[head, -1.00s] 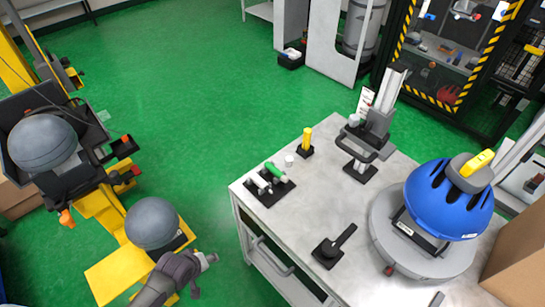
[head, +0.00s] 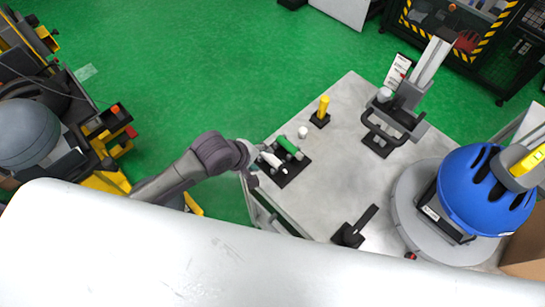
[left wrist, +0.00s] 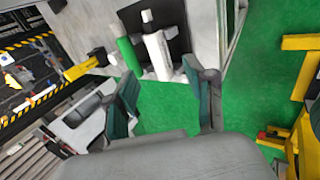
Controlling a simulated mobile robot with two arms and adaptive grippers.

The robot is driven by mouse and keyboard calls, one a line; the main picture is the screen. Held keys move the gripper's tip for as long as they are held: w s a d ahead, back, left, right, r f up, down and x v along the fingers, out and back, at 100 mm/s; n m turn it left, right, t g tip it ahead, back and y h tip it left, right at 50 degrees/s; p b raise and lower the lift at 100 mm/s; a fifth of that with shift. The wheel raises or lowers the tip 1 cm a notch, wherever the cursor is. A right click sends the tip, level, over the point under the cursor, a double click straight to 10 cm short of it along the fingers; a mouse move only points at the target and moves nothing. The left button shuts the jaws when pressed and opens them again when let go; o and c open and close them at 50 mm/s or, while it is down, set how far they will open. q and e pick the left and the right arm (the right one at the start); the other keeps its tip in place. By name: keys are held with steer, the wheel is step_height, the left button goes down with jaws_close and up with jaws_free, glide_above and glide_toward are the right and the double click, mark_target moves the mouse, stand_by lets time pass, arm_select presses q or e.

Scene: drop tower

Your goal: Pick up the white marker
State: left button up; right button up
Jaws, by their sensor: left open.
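The white marker (head: 272,160) lies tilted on a black holder (head: 293,174) at the left corner of the workbench, beside a green marker (head: 288,146). My left gripper (head: 253,167) is at the bench edge, just left of the white marker. The left wrist view shows its two fingers (left wrist: 166,98) spread with nothing between them. There, the white marker (left wrist: 157,54) lies beyond the gap between the fingertips, next to the green marker (left wrist: 129,56). I cannot tell whether a finger touches it. My right gripper is not in view.
A yellow marker (head: 323,105) stands in a black base, with a small white cylinder (head: 303,132) nearby. A black stand (head: 392,128) and a blue helmet (head: 478,190) on a round plate are farther right. The bench middle (head: 345,165) is clear.

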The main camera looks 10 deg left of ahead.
mark_target(271, 160)
arm_select(q)
steer(key=x, duration=0.6)
steer(key=shift+d+f+p, duration=0.2)
steer(key=shift+p, duration=0.15)
jaws_close()
